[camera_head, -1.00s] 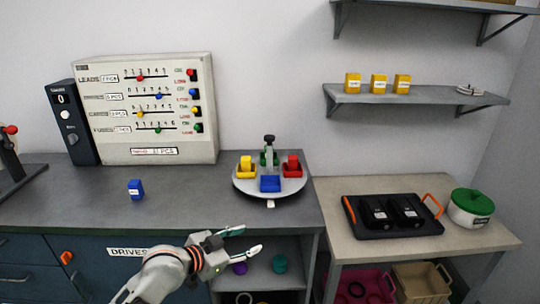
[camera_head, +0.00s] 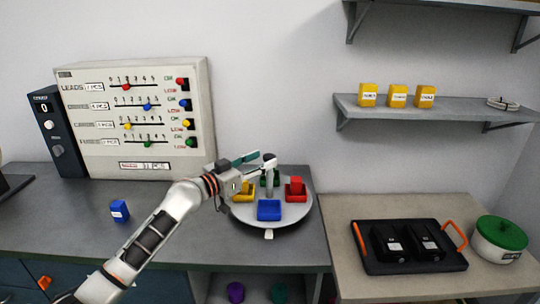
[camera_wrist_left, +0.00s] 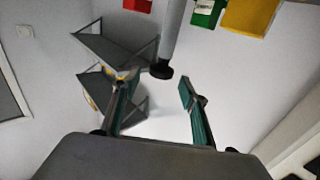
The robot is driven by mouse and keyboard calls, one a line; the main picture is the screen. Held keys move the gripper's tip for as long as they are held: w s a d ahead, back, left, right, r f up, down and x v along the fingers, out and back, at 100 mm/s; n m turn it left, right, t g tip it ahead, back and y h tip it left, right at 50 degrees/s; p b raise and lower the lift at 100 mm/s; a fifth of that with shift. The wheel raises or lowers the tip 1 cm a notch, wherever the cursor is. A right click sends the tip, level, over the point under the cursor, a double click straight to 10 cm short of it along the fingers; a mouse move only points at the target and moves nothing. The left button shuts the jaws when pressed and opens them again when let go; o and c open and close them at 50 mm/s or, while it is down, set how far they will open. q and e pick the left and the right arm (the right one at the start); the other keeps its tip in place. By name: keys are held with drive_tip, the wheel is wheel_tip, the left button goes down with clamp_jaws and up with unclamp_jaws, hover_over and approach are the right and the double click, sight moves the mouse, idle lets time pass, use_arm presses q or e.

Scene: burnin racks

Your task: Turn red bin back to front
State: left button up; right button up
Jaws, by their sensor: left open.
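The red bin (camera_head: 295,194) sits on the right side of a round grey turntable (camera_head: 284,223), with a red block in it. A blue bin (camera_head: 268,210) is at the front, a yellow bin (camera_head: 242,193) at the left, and a green bin (camera_head: 266,178) is partly hidden at the back. A grey post with a black knob (camera_head: 269,158) stands at the turntable's middle. My left gripper (camera_head: 258,166) is open beside the post's top, above the yellow bin. In the left wrist view the knob (camera_wrist_left: 161,71) shows between the open fingers (camera_wrist_left: 160,103), apparently untouched.
A panel with sliders (camera_head: 135,115) stands behind my left arm. A small blue box (camera_head: 119,211) is on the grey counter. Wall shelves (camera_head: 430,108) are at the right, above a side table with a black tray (camera_head: 373,263) and a green-lidded pot (camera_head: 500,232).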

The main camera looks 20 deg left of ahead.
sight(265, 159)
use_arm(q)
drive_tip(key=x, duration=0.2)
drive_tip(key=shift+w+d, duration=0.15)
drive_tip(key=shift+w, duration=0.25)
drive_tip(key=shift+w+d+f, duration=0.1)
drive_tip(key=shift+w+d, duration=0.2)
drive_tip(key=shift+w, duration=0.25)
use_arm(e)
drive_tip(key=shift+w+d+r, duration=0.1)
drive_tip(key=shift+w+d, duration=0.1)
drive_tip(key=shift+w, duration=0.25)
use_arm(q)
clamp_jaws()
